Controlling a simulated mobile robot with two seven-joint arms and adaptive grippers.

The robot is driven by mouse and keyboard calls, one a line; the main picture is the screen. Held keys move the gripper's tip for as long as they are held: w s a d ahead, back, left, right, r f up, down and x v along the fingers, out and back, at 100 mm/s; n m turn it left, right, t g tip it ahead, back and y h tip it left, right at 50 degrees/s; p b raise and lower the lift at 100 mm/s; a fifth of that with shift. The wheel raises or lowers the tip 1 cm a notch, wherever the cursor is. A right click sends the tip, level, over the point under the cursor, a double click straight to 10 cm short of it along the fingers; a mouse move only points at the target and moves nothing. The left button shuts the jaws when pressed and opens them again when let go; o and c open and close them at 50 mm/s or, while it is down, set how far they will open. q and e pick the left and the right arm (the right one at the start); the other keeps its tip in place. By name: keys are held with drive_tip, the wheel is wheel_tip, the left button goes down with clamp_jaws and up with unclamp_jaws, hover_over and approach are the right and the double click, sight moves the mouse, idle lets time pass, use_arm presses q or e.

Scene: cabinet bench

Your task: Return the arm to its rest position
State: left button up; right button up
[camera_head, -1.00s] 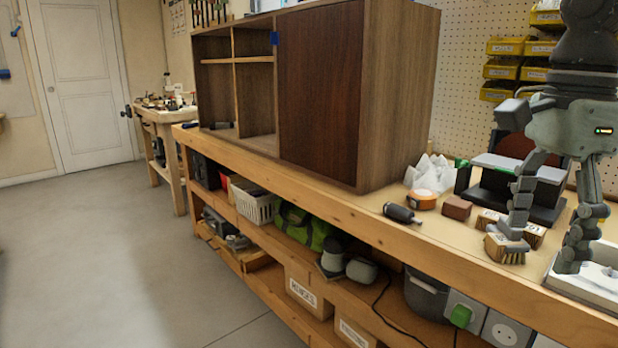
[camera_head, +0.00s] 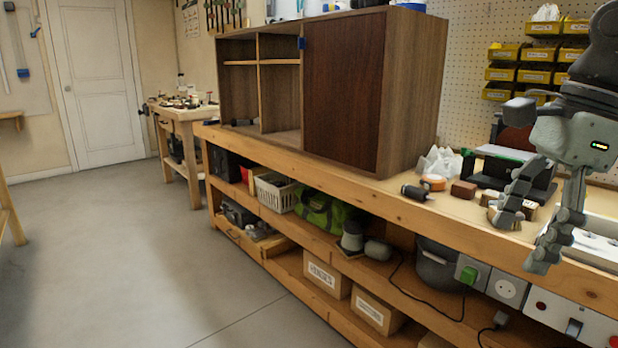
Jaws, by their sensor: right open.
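My right gripper (camera_head: 525,232) shows at the right of the head view. Its two grey jointed fingers hang downward and stand apart, with nothing between them. It is in front of the right end of the wooden workbench (camera_head: 440,222), and its fingers cover part of the items there. My right arm comes in from the upper right corner. My left gripper is not in view.
A dark wooden cabinet (camera_head: 345,95) stands on the bench, its left part open shelves. A black cylindrical tool (camera_head: 415,193), an orange tape roll (camera_head: 433,182) and a brown block (camera_head: 463,189) lie right of it. Open floor (camera_head: 130,260) is at left.

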drive_tip(key=w+d+f+m+t+y, duration=0.3)
drive_tip(key=w+d+m+t+y, duration=0.1)
drive_tip(key=w+m+t, duration=0.3)
drive_tip(key=w+d+f+m+t+y, duration=0.3)
drive_tip(key=w+d+m+t, duration=0.3)
drive_tip(key=m, duration=0.4)
drive_tip(key=d+f+m+t+h, duration=0.1)
drive_tip(key=d+f+m+h, duration=0.4)
drive_tip(key=f+m, duration=0.45)
drive_tip(key=d+f+m+t+h, duration=0.1)
drive_tip(key=d+f+m+h, duration=0.45)
drive_tip(key=f+m, duration=0.35)
drive_tip(key=s+a+f+m+g+h, duration=0.1)
drive_tip(key=s+a+f+m+g, duration=0.15)
drive_tip(key=s+f+m, duration=0.6)
drive_tip(key=s+a+f+m+g+h, duration=0.15)
drive_tip(key=s+f+g, duration=0.25)
drive_tip(key=f, duration=1)
drive_tip(key=s+a+f+m+g+y, duration=0.2)
drive_tip(key=s+a+f+m+g, duration=0.2)
drive_tip(key=s+a+f, duration=0.7)
drive_tip(key=s+a+g, duration=0.2)
drive_tip(key=a, duration=0.1)
drive_tip(key=shift+s+a+f, duration=0.15)
drive_tip(key=shift+a+f, duration=0.05)
drive_tip(key=shift+f, duration=0.15)
drive_tip(key=shift+m, duration=0.25)
